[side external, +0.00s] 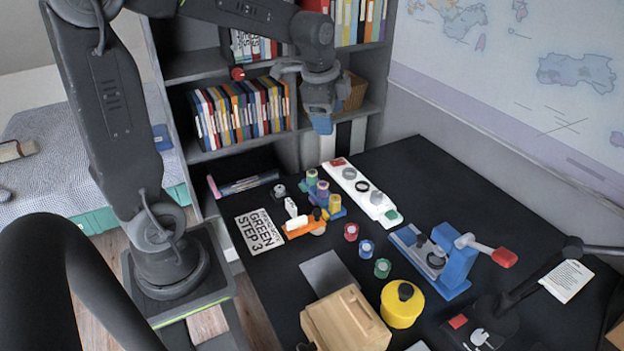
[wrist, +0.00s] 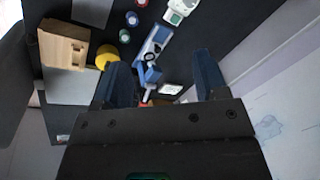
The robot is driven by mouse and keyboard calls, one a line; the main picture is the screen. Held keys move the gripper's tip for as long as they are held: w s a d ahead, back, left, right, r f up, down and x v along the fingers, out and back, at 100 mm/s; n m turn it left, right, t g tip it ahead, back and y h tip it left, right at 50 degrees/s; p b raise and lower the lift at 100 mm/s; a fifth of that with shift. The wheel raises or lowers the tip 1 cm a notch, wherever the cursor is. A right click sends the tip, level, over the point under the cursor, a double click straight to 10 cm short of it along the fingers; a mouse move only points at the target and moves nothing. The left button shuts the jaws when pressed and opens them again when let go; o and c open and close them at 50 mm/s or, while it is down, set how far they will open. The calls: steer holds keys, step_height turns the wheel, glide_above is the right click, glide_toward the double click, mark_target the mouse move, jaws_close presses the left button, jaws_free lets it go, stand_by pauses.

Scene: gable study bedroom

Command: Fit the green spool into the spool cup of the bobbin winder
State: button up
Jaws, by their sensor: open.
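A green spool (side external: 382,268) stands on the black desk, in front of a blue and a red spool; it looks small in the wrist view (wrist: 126,38). A blue device with a grey base and a red-handled lever (side external: 455,262), seemingly the bobbin winder, stands right of it. It also shows in the wrist view (wrist: 151,58). Round dark parts sit on its base; I cannot tell which is the spool cup. My gripper (side external: 322,124) is open and empty, high above the desk's back edge. Its two fingers stand apart in the wrist view (wrist: 163,78).
A yellow canister (side external: 402,304) and a wooden box (side external: 346,320) stand close in front of the green spool. A white device (side external: 362,192), a spool rack (side external: 322,198) and a "GREEN STEP 3" card (side external: 259,231) lie farther back. A lamp (side external: 572,250) stands at right.

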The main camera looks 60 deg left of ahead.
steer(key=w+a+f+m+g, duration=0.1)
steer(key=w+a+f+m, duration=0.3)
steer(key=a, duration=0.3)
steer(key=m+g+h, duration=0.1)
steer(key=m+g, duration=0.1)
steer(key=m, duration=0.4)
glide_above(312, 172)
step_height(312, 172, down, 14)
steer(key=shift+m, duration=0.3)
steer(key=f, duration=0.7)
steer(key=shift+a+f, duration=0.2)
steer(key=shift+f, duration=0.15)
steer(key=shift+d+f, duration=0.15)
steer(key=shift+f, duration=2.95)
steer(key=c, duration=1)
steer(key=shift+r, duration=0.1)
